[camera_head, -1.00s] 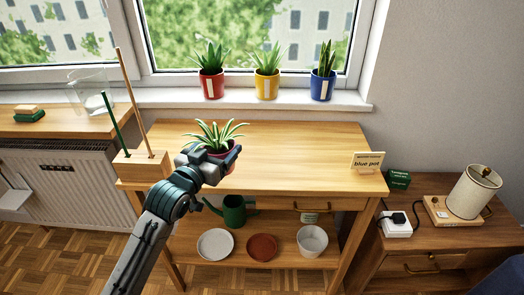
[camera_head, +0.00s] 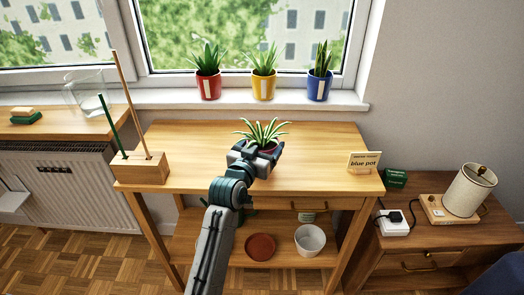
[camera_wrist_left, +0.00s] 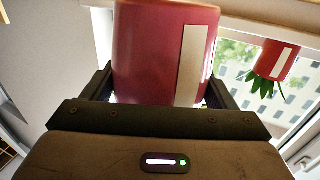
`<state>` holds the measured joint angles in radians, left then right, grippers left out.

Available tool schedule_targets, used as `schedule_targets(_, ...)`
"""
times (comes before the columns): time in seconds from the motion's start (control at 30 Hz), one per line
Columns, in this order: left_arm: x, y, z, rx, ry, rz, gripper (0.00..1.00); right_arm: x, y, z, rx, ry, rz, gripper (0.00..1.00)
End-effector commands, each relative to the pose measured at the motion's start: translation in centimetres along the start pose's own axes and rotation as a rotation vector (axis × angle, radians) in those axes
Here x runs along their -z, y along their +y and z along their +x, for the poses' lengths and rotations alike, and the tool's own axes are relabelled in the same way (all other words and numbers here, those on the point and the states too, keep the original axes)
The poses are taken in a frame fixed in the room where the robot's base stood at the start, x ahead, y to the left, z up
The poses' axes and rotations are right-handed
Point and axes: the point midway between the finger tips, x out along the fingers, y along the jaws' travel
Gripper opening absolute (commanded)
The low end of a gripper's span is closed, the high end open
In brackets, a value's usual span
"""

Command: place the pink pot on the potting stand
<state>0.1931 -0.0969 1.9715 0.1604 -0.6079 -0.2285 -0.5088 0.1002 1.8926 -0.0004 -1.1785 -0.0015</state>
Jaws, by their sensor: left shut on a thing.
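My left gripper (camera_head: 262,154) is shut on the pink pot (camera_wrist_left: 150,55), which has a pale label strip and fills the upper middle of the left wrist view. In the head view the pot's spiky green-white plant (camera_head: 262,131) shows above the gripper, and the gripper hides most of the pot. The potting stand (camera_head: 205,150) is a wooden table below the window. The pot is in front of the middle of its top; I cannot tell how high above it. My right gripper is not in view.
A wooden block with two sticks (camera_head: 140,168) stands at the stand's left end, a "blue pot" sign (camera_head: 363,162) at its right. Red (camera_head: 208,86), yellow (camera_head: 263,86) and blue (camera_head: 319,86) pots line the sill. The stand's top between block and sign is otherwise clear.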

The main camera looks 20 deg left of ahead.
Motion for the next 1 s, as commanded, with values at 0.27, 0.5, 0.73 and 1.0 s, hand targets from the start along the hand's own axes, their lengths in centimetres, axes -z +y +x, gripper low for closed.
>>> schedule_targets(0.27, -2.0, 0.0, 0.0, 0.0, 0.003, -0.001, 0.46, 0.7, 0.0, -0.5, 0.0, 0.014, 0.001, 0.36)
schedule_targets(0.5, -2.4, 0.0, -0.1, 0.0, -0.001, -0.001, 0.84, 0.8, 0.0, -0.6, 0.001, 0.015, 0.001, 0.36)
schedule_targets(0.73, -2.4, 0.0, -0.1, 0.0, -0.001, -0.001, 1.0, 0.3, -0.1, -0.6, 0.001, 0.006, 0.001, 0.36)
schedule_targets(1.0, -2.3, 0.0, -1.6, 0.0, -0.003, -0.001, 1.0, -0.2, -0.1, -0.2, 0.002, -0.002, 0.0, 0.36)
